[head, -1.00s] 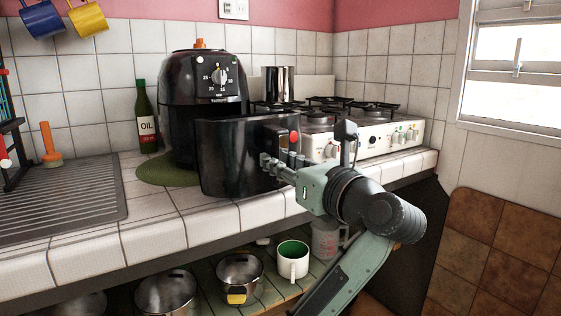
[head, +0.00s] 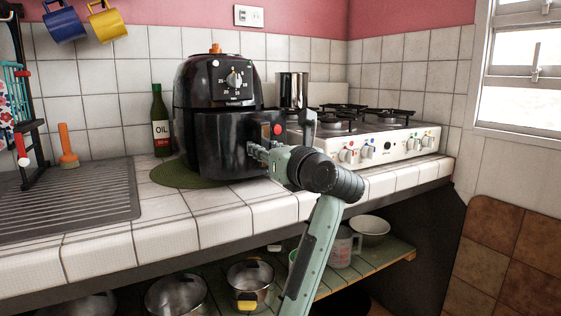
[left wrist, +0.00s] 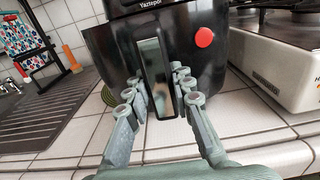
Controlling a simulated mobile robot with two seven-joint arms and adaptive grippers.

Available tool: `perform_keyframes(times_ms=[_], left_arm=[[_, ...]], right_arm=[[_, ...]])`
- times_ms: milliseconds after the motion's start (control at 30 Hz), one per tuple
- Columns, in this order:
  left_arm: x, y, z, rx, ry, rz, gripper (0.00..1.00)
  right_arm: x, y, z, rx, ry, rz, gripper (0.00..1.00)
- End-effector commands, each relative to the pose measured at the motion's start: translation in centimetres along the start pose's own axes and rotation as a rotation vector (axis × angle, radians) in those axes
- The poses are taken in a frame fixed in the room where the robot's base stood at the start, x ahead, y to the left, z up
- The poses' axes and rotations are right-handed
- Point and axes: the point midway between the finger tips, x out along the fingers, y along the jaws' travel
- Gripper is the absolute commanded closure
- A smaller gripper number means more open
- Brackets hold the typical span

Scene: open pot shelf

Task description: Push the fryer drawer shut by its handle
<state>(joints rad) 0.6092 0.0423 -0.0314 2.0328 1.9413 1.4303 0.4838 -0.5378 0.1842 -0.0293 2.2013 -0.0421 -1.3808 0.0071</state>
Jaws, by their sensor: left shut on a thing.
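The black air fryer (head: 216,82) stands on a green mat on the tiled counter. My left gripper (head: 260,152) is shut on the handle, a finger pair on each side, as the left wrist view shows (left wrist: 155,92). My right gripper is out of view.
A white stove (head: 385,146) stands to the right of the fryer. An oil bottle (head: 160,125) is at its left, beside a ridged drainer (head: 75,203). Pots and a measuring jug (head: 341,248) stand on the shelf below. The counter front is clear.

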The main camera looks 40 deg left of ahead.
Motion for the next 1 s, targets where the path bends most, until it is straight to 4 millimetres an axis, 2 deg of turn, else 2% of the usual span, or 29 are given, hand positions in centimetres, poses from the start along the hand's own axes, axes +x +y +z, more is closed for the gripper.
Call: perform_keyframes(times_ms=[33, 200, 500, 700, 1000], left_arm=[[1.4, 0.1, -0.1, 0.001, 0.002, 0.004, 1.0], [5.7, 0.1, 0.0, 0.001, 0.002, 0.003, 1.0], [11.0, 0.1, 0.1, 0.001, 0.001, 0.002, 1.0], [12.5, 0.1, 0.1, 0.001, 0.001, 0.002, 1.0], [13.0, 0.0, 0.2, 0.0, -0.004, 0.0, 1.0]], right_arm=[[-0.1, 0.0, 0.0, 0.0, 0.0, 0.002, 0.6], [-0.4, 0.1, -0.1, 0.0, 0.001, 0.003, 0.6], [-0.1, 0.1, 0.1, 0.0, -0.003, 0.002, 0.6], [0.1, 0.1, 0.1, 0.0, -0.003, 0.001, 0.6], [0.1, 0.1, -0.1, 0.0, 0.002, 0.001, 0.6]])
